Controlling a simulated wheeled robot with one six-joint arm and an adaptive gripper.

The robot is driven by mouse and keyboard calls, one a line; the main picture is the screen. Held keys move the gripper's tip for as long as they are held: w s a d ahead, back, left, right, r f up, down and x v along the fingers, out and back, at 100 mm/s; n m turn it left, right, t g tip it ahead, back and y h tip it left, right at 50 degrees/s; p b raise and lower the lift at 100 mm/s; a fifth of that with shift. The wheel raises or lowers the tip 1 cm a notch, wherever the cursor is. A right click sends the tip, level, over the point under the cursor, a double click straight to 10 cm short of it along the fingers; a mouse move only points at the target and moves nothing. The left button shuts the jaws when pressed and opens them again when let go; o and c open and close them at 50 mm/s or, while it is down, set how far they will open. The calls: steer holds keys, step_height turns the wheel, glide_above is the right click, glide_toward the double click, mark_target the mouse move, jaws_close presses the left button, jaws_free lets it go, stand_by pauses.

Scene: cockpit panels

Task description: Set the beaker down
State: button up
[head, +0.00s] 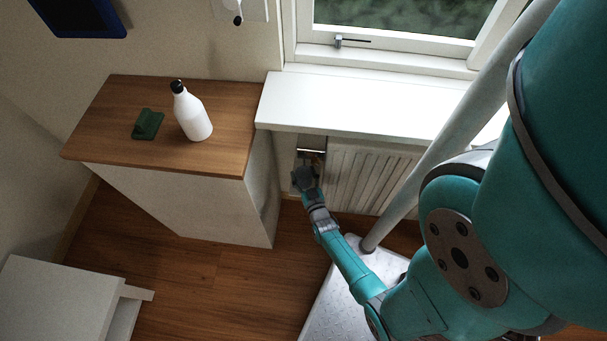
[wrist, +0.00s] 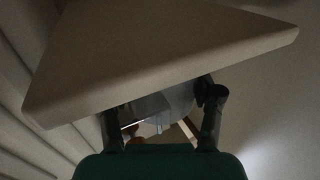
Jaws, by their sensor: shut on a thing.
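My gripper (head: 305,178) is low beside the radiator, near the front edge of the white window sill (head: 350,105). In the wrist view my gripper (wrist: 162,118) has its two dark fingers on either side of a grey, partly see-through thing, which looks like the beaker (wrist: 165,103). The sill's underside hides its upper part in that view. The fingers are shut on it. In the head view the beaker is too small and dark to make out clearly at my gripper.
A wooden-topped cabinet (head: 95,130) stands left, carrying a white bottle (head: 193,115) and a green block (head: 148,124). The ribbed radiator (head: 365,178) is under the sill. The sill top looks clear. A white drawer unit (head: 55,300) stands lower left.

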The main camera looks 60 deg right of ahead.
steer(key=o, duration=1.2)
steer(key=shift+o, duration=0.2)
steer(key=shift+r, duration=0.1)
steer(key=s+a+r+n+t+y, duration=0.1)
steer(key=s+a+r+y, duration=0.15)
steer(key=s+a, duration=0.5)
steer(key=s+a+r+n+t+y, duration=0.15)
steer(key=s+a+r, duration=0.25)
steer(key=a, duration=0.6)
steer(key=s+a+r+n+y, duration=0.2)
steer(key=s+a+r+y, duration=0.1)
steer(key=r, duration=0.6)
steer(key=s+a+r+n+y, duration=0.2)
steer(key=a+r, duration=0.3)
steer(key=r, duration=0.4)
steer(key=s+a+r+n+y, duration=0.2)
steer(key=s+a+r+y, duration=0.1)
steer(key=r, duration=0.6)
steer(key=shift+s+a+y, duration=0.4)
steer(key=shift+s+a, duration=0.15)
steer(key=shift+a, duration=0.4)
steer(key=shift+r+n+g, duration=0.1)
steer(key=shift+n+g, duration=0.15)
